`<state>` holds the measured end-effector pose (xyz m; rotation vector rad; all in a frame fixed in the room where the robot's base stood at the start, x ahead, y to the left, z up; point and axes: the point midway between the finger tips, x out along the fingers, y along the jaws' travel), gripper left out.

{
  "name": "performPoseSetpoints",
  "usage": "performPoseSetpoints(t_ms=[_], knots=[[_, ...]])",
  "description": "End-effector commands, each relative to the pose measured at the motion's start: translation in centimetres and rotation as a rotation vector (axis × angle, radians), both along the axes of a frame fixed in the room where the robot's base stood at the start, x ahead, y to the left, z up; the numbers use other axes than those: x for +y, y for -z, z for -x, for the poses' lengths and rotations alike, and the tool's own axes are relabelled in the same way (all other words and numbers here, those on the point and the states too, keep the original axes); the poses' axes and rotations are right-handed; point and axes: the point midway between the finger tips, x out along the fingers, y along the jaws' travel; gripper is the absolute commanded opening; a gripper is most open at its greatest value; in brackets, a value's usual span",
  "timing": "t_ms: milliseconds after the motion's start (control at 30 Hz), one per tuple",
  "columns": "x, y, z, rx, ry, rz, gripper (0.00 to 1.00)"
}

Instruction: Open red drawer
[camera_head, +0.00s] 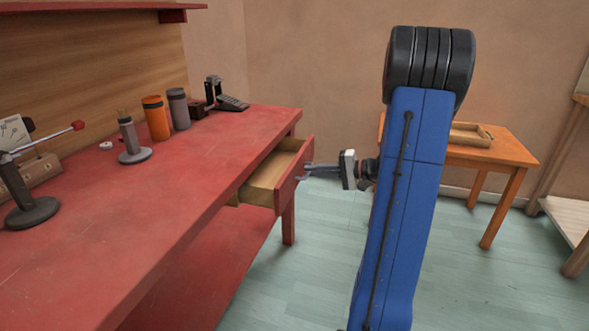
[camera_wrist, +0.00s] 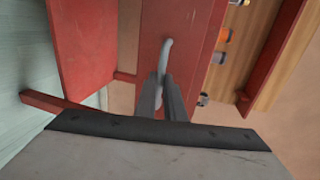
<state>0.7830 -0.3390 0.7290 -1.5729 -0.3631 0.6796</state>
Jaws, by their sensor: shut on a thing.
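The red drawer (camera_head: 292,178) is pulled part way out of the red workbench (camera_head: 190,185). Its pale wooden inside shows from above in the head view and looks empty where visible. My gripper (camera_head: 305,172) is at the drawer's red front, reaching in from the right. In the wrist view my gripper (camera_wrist: 165,82) has its dark fingers closed around the curved grey handle (camera_wrist: 167,52). The handle is mostly hidden by the fingers in the head view.
An orange cup (camera_head: 155,118), a grey cup (camera_head: 179,108) and metal stands are on the workbench. An orange table (camera_head: 505,148) with a wooden tray (camera_head: 478,135) stands behind my blue arm. The floor (camera_head: 320,260) right of the workbench is clear.

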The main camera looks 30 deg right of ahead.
Motion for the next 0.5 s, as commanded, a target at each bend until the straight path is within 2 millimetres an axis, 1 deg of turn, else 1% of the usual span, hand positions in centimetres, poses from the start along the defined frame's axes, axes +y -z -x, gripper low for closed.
performPoseSetpoints(t_ms=[33,200,400,500], knots=[[-1.1,0.0,1.2,0.001,0.005,-0.001,0.0],[-3.9,0.1,4.9,0.001,0.004,0.0,0.0],[-6.6,0.1,8.3,0.001,0.003,0.0,0.0],[-7.5,0.1,9.5,0.0,0.002,0.0,0.0]])
